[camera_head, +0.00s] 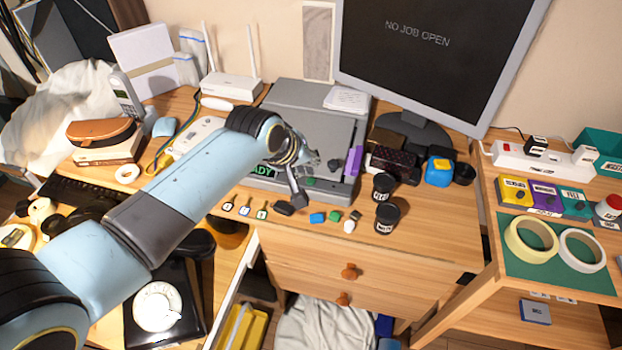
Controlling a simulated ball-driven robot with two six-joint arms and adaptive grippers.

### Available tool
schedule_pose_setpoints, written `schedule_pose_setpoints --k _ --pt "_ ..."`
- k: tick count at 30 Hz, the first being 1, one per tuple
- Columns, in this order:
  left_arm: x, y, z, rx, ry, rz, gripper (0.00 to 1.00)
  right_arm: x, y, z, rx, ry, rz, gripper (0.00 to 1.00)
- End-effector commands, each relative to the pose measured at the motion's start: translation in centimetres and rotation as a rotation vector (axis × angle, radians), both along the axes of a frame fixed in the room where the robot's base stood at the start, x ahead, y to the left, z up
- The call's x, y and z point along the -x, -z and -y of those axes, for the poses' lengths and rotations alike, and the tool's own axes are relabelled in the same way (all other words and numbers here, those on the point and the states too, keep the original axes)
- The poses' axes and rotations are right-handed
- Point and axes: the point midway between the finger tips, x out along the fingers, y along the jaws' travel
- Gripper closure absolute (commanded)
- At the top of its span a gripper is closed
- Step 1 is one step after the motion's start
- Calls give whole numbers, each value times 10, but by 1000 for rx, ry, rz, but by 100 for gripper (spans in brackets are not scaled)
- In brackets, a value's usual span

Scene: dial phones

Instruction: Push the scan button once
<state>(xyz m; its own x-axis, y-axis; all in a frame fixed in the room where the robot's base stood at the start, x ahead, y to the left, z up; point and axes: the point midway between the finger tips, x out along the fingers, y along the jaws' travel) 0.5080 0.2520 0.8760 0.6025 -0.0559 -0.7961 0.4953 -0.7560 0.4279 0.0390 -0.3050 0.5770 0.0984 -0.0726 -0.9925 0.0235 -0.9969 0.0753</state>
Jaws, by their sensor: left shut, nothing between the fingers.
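My left gripper (299,203) is shut and empty, pointing down at the scanner's front edge. I cannot tell whether it touches the panel. My right gripper is not in view.
Small coloured blocks (318,218) and two black cups (386,217) stand along the desk's front edge. A purple item (354,160) is at the scanner's right side. The monitor (435,60) reads "NO JOB OPEN". A dial phone (157,305) is at lower left.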

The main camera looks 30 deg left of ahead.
Motion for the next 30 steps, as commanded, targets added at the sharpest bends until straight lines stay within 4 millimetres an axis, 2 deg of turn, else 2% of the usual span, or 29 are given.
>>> schedule_pose_setpoints --k 10,30 --pt "0 8 0 0 0 -1 100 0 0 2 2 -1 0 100" --pt "0 12 0 0 0 0 100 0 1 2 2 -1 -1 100"
